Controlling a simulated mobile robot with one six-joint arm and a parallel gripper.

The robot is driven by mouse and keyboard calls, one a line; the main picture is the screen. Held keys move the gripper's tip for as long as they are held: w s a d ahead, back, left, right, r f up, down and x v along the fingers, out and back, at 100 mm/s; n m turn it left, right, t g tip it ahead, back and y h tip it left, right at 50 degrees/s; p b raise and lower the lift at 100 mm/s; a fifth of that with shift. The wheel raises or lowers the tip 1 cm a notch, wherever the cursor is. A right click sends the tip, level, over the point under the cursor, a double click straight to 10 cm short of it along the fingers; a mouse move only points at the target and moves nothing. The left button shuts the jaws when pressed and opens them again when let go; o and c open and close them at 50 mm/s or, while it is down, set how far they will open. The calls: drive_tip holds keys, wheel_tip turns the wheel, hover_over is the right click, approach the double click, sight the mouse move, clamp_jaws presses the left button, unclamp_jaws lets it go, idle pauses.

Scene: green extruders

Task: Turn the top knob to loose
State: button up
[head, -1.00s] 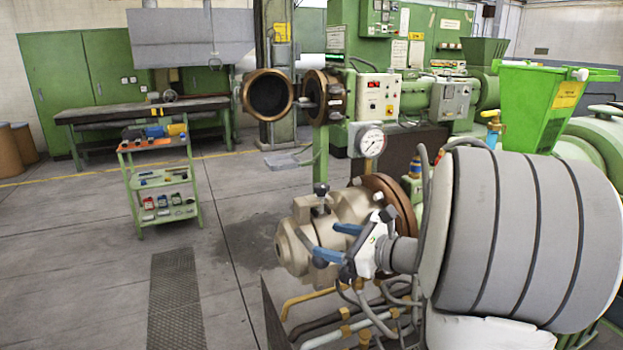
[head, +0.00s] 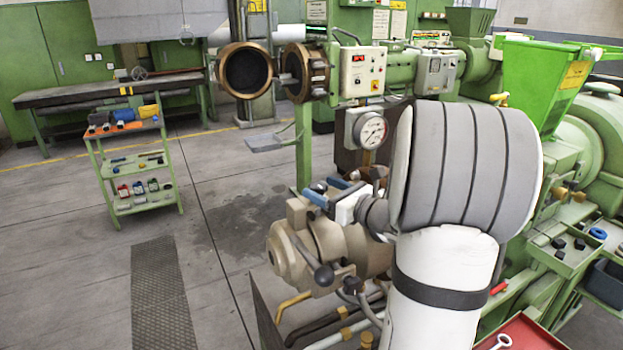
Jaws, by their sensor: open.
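The tan extruder head (head: 315,250) is at lower centre in the head view. A dark top knob (head: 320,186) shows at its upper side, partly hidden by my gripper. A second dark ball knob (head: 324,275) sits lower on its front, on a lever. My gripper (head: 325,191), with blue fingertips, is open at the top of the head, close to the top knob. I cannot tell whether the fingers are around the knob or only beside it, or whether they touch it.
Pipes (head: 330,322) run below the head. A pressure gauge (head: 370,131) and control box (head: 362,72) stand behind it. An open bronze flange (head: 246,70) is at the back. A tool cart (head: 134,172) stands left on open floor. A red tray (head: 530,334) is at lower right.

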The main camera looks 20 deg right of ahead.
sight(311, 183)
drive_tip(key=shift+d+p+x, duration=0.15)
drive_tip(key=shift+p+x, duration=0.1)
drive_tip(key=shift+x, duration=0.9)
drive_tip(key=shift+d+p+x, duration=0.1)
drive_tip(key=shift+p+x, duration=0.15)
drive_tip(key=shift+x, duration=0.85)
drive_tip(key=shift+w, duration=0.1)
drive_tip(key=c, duration=1)
drive_tip(key=shift+o, duration=0.2)
drive_tip(key=shift+a+n+g+y, duration=0.2)
drive_tip(key=shift+n+g+y, duration=1.1)
drive_tip(key=shift+y, duration=0.8)
drive_tip(key=o, duration=1)
drive_tip(key=shift+c, duration=0.2)
drive_tip(key=shift+r, duration=0.1)
wheel_tip(311, 183, up, 10)
drive_tip(key=shift+f+b, duration=0.1)
drive_tip(key=shift+b, duration=0.8)
